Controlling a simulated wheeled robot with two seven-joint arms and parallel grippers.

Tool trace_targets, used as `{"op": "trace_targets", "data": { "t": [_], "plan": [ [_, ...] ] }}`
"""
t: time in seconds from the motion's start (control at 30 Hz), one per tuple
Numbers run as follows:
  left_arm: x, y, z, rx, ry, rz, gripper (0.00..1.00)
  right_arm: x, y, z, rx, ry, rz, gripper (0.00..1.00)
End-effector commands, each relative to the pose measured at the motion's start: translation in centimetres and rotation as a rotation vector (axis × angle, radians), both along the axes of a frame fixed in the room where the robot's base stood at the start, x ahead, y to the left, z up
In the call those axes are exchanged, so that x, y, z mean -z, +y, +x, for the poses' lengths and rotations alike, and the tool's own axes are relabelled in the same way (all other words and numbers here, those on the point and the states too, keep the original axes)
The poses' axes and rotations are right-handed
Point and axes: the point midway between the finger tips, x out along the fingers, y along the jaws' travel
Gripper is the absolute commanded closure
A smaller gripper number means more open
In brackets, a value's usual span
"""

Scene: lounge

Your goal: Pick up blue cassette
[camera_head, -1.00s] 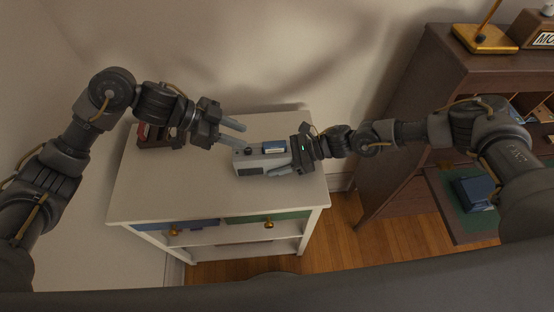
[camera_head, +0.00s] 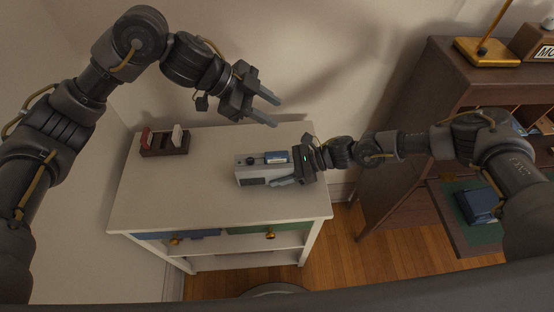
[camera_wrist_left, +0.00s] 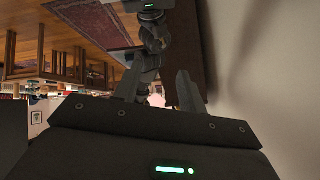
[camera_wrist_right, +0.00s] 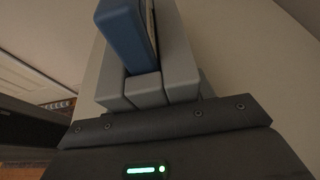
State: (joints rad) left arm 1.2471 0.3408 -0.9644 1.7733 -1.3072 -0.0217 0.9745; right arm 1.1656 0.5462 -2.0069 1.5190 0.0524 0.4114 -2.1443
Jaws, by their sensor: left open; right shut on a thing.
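The blue cassette (camera_head: 276,157) sits at the top of a grey cassette player (camera_head: 252,175) on the white cabinet top. In the right wrist view the blue cassette (camera_wrist_right: 124,28) stands up out of the player, large and close. My right gripper (camera_head: 288,171) is shut on the right end of the player, low at the cabinet top; its far finger is partly hidden. My left gripper (camera_head: 275,112) is open and empty, raised above and behind the player near the wall. The left wrist view shows its two fingers spread with nothing between them.
A dark rack (camera_head: 165,149) with a red and a white cassette stands at the back left of the white cabinet (camera_head: 165,200). The cabinet top's front and left are clear. A brown desk (camera_head: 440,85) stands to the right, with a blue box (camera_head: 478,205) on its green surface.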

Motion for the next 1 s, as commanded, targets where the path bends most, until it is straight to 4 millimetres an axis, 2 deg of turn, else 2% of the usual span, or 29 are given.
{"op": "trace_targets", "data": {
  "t": [0.03,0.13,0.2,0.3,0.5,0.67,0.8,1.0],
  "plan": [
    [-1.2,-1.8,-0.4,0.079,-0.069,0.046,0.59,0.0,0.0,0.0,0.001,0.000,-0.001,0.86],
    [-2.2,-4.3,-1.5,0.292,-0.241,0.157,0.59,0.0,-0.1,0.0,0.001,0.001,-0.001,0.86],
    [-2.4,-5.4,-2.1,0.482,-0.381,0.251,0.59,0.0,-0.1,0.0,0.001,0.001,-0.001,0.86],
    [-2.2,-6.0,-2.4,0.763,-0.561,0.374,0.59,0.1,-0.1,0.0,0.001,0.001,-0.001,0.86],
    [-1.4,-5.0,-1.8,1.308,-0.803,0.552,0.59,0.0,0.0,0.0,0.001,0.001,-0.001,0.86],
    [-0.5,-3.4,-1.1,1.732,-0.901,0.591,0.59,0.0,0.0,0.0,0.000,0.000,0.000,0.86],
    [0.9,-2.0,-0.8,2.068,-0.947,0.515,0.59,0.0,0.0,0.0,0.000,0.000,0.000,0.86],
    [1.2,-1.4,-1.1,2.402,-1.046,0.329,0.59,0.0,0.0,0.0,0.000,0.000,0.000,0.86]
  ]
}}
